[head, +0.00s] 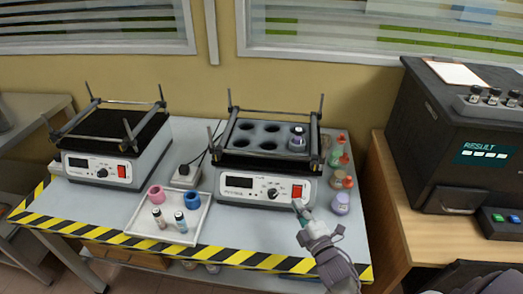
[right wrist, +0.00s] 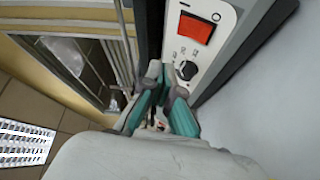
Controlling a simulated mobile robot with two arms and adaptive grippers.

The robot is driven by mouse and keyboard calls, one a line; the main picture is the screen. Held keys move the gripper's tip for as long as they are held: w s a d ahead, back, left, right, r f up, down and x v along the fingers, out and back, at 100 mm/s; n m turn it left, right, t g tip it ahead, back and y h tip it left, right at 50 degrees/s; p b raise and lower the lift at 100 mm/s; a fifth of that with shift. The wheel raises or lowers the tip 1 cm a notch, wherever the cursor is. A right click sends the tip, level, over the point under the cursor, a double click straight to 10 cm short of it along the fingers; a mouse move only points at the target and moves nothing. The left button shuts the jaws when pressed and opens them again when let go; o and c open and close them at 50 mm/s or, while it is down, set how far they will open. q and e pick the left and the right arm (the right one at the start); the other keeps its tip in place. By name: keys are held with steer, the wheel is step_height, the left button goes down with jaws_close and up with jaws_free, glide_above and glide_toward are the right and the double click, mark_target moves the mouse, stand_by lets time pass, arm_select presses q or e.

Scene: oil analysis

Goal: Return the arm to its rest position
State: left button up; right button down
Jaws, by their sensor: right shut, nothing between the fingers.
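My right gripper (head: 299,206) is in front of the right shaker (head: 240,187), close to the red switch (head: 297,191) on its front panel. In the right wrist view the fingers (right wrist: 163,78) are shut with nothing between them. The red switch (right wrist: 196,28) and a dark knob (right wrist: 187,70) show just beyond the fingertips. I cannot tell whether the fingertips touch the panel. My left gripper is not in view.
A left shaker (head: 105,170) stands on the striped-edge table. A white tray (head: 145,223) holds pink and blue rings and two small vials. Several bottles (head: 341,203) stand right of the right shaker, near my arm. A black analyser (head: 455,130) stands on the wooden table at right.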

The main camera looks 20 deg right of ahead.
steer(key=s+a+f+m+g, duration=0.1)
steer(key=s+a+m+g, duration=0.35)
steer(key=s, duration=0.35)
steer(key=s+a+m+g+y, duration=0.1)
steer(key=s+a+m+g, duration=0.3)
steer(key=s, duration=0.4)
steer(key=s+a+f+m+g, duration=0.1)
steer(key=s+a+m+g, duration=0.2)
steer(key=s+m+g, duration=0.45)
step_height(320, 180, down, 25)
steer(key=s+n, duration=0.2)
steer(key=n, duration=0.1)
steer(key=s+d+f+g, duration=0.1)
steer(key=s+d+f, duration=0.2)
steer(key=s+f, duration=1.3)
steer(key=shift+s+d+f, duration=0.2)
steer(key=shift+s+f, duration=0.15)
steer(key=shift+f, duration=0.5)
